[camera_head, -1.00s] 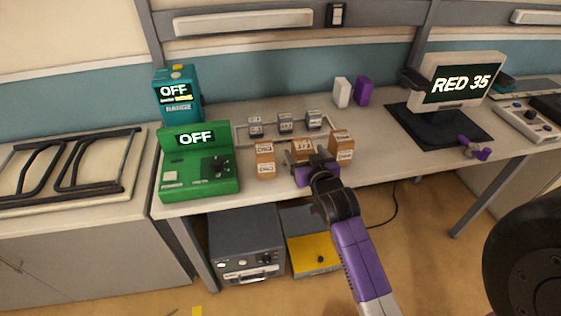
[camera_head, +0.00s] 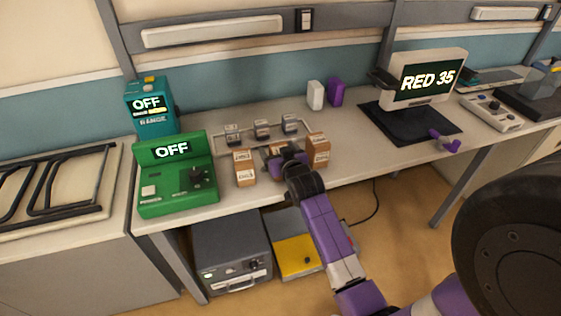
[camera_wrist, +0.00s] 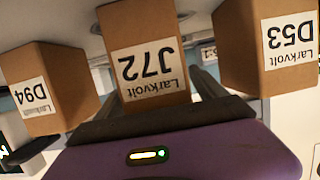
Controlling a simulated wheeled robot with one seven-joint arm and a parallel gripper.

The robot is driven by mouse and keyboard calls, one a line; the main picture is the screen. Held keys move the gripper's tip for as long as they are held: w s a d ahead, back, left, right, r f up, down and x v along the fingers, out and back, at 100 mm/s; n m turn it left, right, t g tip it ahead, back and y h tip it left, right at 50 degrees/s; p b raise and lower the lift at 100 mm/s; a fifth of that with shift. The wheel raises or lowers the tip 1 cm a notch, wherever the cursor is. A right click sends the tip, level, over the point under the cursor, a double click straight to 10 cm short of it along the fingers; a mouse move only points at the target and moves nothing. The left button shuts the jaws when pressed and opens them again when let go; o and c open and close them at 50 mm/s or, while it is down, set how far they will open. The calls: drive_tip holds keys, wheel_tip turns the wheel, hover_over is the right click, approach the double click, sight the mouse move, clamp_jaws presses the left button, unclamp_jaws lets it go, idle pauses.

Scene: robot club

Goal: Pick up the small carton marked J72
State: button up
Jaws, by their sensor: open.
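The small brown carton J72 (camera_wrist: 147,62) shows upside down in the middle of the wrist view, its white label facing the camera. In the head view the carton (camera_head: 272,149) stands on the bench in the middle of a row of three, mostly hidden behind my gripper (camera_head: 283,155). My gripper is open, with one finger on each side of J72 in the wrist view. I cannot tell whether a finger touches it. Carton D53 (camera_wrist: 288,45) is at the right of the wrist view and carton D94 (camera_wrist: 48,85) at the left.
The neighbouring cartons stand close on both sides (camera_head: 245,168) (camera_head: 317,150). Several small grey blocks (camera_head: 262,130) stand behind them on a rack. A green device (camera_head: 178,180) reading OFF is at the left, and a monitor (camera_head: 428,78) reading RED 35 is at the right.

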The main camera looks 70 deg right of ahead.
drive_tip(key=shift+c, duration=0.4)
drive_tip(key=c, duration=1.5)
drive_tip(key=shift+c, duration=0.7)
drive_tip(key=shift+r, duration=0.15)
